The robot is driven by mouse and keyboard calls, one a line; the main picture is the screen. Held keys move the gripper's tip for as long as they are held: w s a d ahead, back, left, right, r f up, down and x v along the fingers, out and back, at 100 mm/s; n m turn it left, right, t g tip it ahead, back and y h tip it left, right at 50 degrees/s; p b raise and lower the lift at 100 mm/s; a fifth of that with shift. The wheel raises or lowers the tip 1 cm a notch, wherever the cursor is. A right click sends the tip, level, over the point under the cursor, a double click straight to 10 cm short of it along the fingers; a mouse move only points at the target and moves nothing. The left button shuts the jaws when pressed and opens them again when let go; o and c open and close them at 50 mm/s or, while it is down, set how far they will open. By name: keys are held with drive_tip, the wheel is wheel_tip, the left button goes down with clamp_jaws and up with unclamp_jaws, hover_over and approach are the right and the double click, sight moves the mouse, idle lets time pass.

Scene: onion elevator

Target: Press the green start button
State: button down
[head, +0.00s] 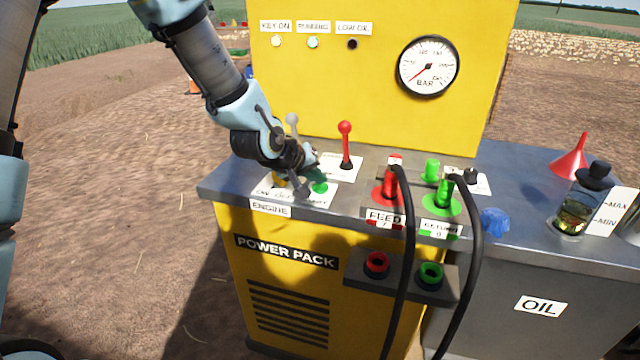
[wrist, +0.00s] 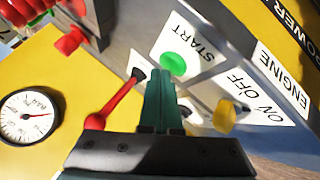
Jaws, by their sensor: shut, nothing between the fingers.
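The green start button (head: 320,187) sits on a white plate on top of the yellow power pack, above the ENGINE label. In the wrist view the button (wrist: 173,63) shows beside the word START, just past my fingertips. My gripper (head: 315,175) is shut and empty, its teal fingers (wrist: 160,74) pointing down at the button. The tips are very close to it; I cannot tell whether they touch. The yellow ON/OFF key (wrist: 225,115) is beside the button, partly hidden by my gripper in the head view.
A red-knobbed lever (head: 346,146) stands behind the button and a grey-knobbed lever (head: 292,120) is behind my wrist. Red (head: 390,185) and green (head: 444,190) hose couplings are to the right. The key-on (head: 277,41) and running (head: 313,42) lamps look pale; the low-oil lamp (head: 352,44) is dark.

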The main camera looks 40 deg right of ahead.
sight(318, 188)
idle(0.5)
drive_tip(key=shift+r+p, duration=0.75)
drive_tip(key=shift+r, duration=0.15)
drive_tip(key=shift+r+p, duration=1.9)
drive_tip(key=shift+r, duration=0.55)
